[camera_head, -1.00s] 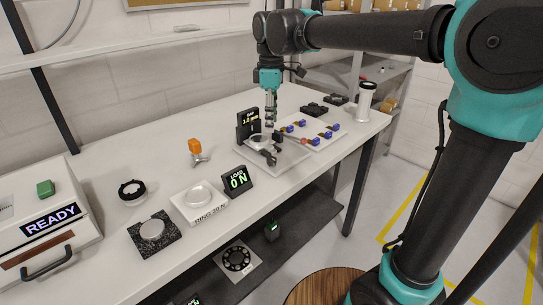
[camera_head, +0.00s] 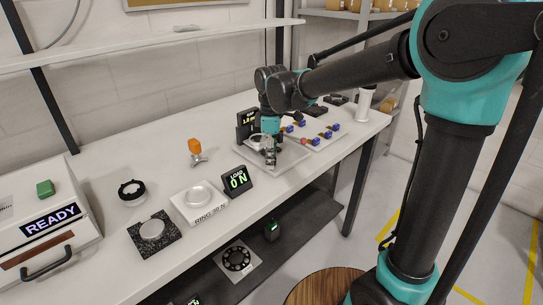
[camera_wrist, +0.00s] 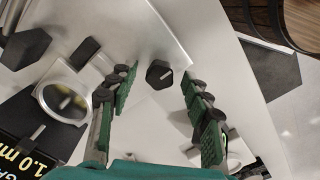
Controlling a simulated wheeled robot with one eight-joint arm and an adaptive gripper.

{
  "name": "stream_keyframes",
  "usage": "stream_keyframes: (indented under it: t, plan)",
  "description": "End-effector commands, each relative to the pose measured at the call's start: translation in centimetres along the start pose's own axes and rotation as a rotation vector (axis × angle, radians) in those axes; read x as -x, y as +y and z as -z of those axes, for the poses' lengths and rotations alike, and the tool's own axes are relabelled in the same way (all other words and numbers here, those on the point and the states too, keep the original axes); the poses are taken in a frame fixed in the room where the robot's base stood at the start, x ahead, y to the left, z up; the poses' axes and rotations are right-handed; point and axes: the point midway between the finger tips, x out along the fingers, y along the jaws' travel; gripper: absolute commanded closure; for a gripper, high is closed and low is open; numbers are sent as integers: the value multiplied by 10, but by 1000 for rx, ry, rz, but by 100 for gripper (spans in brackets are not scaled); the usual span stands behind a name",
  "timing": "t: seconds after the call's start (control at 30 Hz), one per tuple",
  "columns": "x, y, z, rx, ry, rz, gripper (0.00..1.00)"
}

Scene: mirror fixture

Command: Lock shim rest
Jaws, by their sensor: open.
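My gripper (camera_head: 270,160) is low over the pale fixture plate (camera_head: 291,160) at the far end of the bench. In the wrist view my gripper (camera_wrist: 158,84) is open, its green-padded fingers on either side of a small black knob (camera_wrist: 159,74) with a pale line on top. The knob shows beyond the fingertips; I cannot tell whether they touch it. A round metal ring seat (camera_wrist: 64,96) with a dark centre lies to the left of the fingers. In the head view my gripper hides most of the knob's area. I cannot tell which part is the shim rest.
A gauge display (camera_head: 248,119) stands behind the fixture. A white board with several blue clips (camera_head: 329,134) lies to its right. A load display (camera_head: 237,180) reads 0 N, beside the white ring block (camera_head: 198,195). An orange-topped tool (camera_head: 195,148) stands to the left.

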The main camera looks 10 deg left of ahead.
Motion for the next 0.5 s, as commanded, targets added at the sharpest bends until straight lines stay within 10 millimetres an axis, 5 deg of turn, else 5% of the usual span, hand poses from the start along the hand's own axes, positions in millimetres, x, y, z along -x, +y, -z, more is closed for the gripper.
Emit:
stream_keyframes:
  t: [0.13, 0.5]
  plan:
    - [0, 0, 0, 0, 0, 0, 52]
    - [0, 0, 0, 0, 0, 0, 98]
